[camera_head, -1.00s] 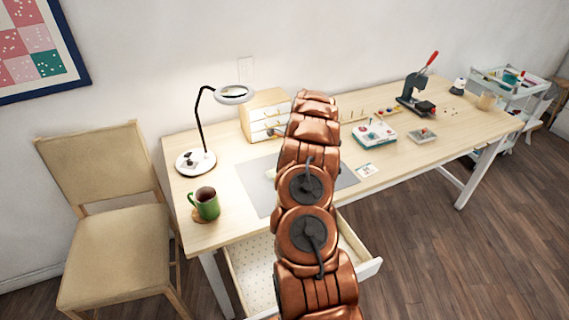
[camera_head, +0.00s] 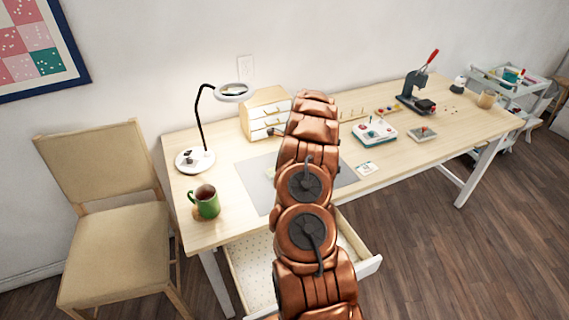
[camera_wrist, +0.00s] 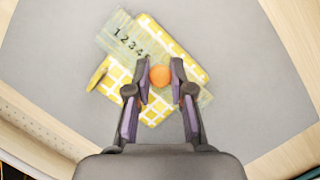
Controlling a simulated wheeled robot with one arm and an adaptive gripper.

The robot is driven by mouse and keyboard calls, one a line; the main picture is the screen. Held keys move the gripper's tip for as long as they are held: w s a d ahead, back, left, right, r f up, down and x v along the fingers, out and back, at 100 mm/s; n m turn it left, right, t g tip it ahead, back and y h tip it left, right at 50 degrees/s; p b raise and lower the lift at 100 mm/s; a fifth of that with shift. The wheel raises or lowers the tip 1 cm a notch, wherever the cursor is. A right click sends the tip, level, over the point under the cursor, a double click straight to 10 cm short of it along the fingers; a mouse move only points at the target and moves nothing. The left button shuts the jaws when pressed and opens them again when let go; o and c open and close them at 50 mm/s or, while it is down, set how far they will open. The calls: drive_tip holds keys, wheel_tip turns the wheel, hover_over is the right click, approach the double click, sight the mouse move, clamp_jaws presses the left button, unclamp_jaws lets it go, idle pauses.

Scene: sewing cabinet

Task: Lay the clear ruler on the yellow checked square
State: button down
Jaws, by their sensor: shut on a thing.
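The clear ruler (camera_wrist: 119,37) shows in the wrist view as a see-through strip with black numbers and an orange knob (camera_wrist: 160,76). My gripper (camera_wrist: 160,64) is shut on this knob, a finger on each side. The ruler slants over the yellow checked square (camera_wrist: 188,58), which has white grid lines. One numbered end of the ruler sticks out past the square at the upper left. I cannot tell whether the ruler touches the square or hangs just above it. In the head view my arm hides the gripper and the ruler.
A grey mat (camera_head: 256,190) lies under the square on the wooden table (camera_head: 220,232). A green mug (camera_head: 206,203) and a ring lamp (camera_head: 204,125) stand to the left. Small drawers (camera_head: 262,118) stand behind. An open drawer (camera_head: 250,275) juts out in front.

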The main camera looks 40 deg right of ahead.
drive_tip(key=shift+f, duration=0.1)
drive_tip(key=c, duration=0.9)
unclamp_jaws()
drive_tip(key=shift+c, duration=0.2)
drive_tip(key=v, duration=1.2)
